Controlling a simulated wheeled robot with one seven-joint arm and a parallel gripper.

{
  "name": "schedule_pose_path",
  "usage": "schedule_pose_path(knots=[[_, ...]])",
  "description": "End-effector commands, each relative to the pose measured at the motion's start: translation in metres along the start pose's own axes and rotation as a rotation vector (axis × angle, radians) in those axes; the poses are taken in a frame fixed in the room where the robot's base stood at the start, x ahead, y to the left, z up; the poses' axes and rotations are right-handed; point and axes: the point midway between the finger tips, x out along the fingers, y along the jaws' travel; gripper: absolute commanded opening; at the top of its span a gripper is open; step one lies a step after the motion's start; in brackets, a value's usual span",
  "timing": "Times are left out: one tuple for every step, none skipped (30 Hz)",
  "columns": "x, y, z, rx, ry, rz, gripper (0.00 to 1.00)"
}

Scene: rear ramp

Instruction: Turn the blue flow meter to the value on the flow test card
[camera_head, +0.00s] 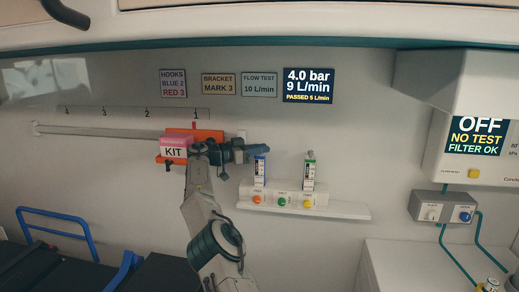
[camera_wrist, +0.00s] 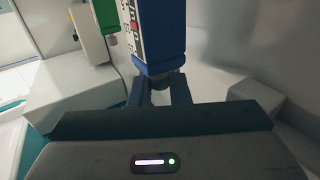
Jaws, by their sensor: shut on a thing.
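The blue flow meter (camera_head: 260,170) stands upright on the wall shelf, with a pale scale down its front. It also shows in the wrist view (camera_wrist: 163,50), where its blue body fills the top middle. My gripper (camera_head: 251,151) is at its blue end; in the wrist view my gripper (camera_wrist: 160,92) is shut on the dark knob (camera_wrist: 160,80) of the meter, one finger on each side. The flow test card (camera_head: 259,84) on the wall reads 10 L/min. The dark display (camera_head: 308,85) beside it reads 4.0 bar, 9 L/min, PASSED 5 L/min.
A green flow meter (camera_head: 309,172) stands right of the blue one. Coloured buttons line the unit below, over a white shelf (camera_head: 345,211). A pink-and-white KIT box (camera_head: 174,149) sits on an orange bracket (camera_head: 208,135) to the left. A grey two-knob box (camera_head: 444,209) is at right.

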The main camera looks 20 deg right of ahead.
Motion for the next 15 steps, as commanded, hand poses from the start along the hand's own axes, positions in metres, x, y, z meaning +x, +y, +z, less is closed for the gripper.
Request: schedule_pose_path(knots=[[0.0004,-0.0001,0.0018,-0.002,-0.002,0.001,0.0],[0.0004,-0.0001,0.0018,-0.002,-0.002,0.001,0.22],[0.0004,-0.0001,0.0018,-0.002,-0.002,0.001,0.33],[0.0004,-0.0001,0.0017,-0.002,-0.002,0.001,0.36],[0.0003,-0.0001,0.0016,-0.002,-0.002,0.0,0.36],[0.0002,-0.0001,0.0014,-0.002,-0.002,0.0,0.36],[0.0001,-0.0001,0.0012,-0.002,-0.002,0.0,0.36],[0.0,-0.0001,0.0011,-0.002,-0.002,0.0,0.36],[-0.0001,-0.0002,0.001,-0.001,-0.001,0.0,0.36],[-0.0002,-0.0002,0.0009,-0.001,-0.001,0.0,0.36],[-0.0003,-0.0002,0.0007,-0.001,-0.001,-0.001,0.36],[-0.0003,-0.0002,0.0,-0.001,-0.001,-0.001,0.36],[-0.0003,-0.0002,-0.0009,-0.001,-0.001,-0.001,0.36],[-0.0002,-0.0002,-0.0022,-0.001,-0.001,-0.001,0.36],[-0.0001,-0.0003,-0.0046,-0.001,-0.001,-0.001,0.36]])
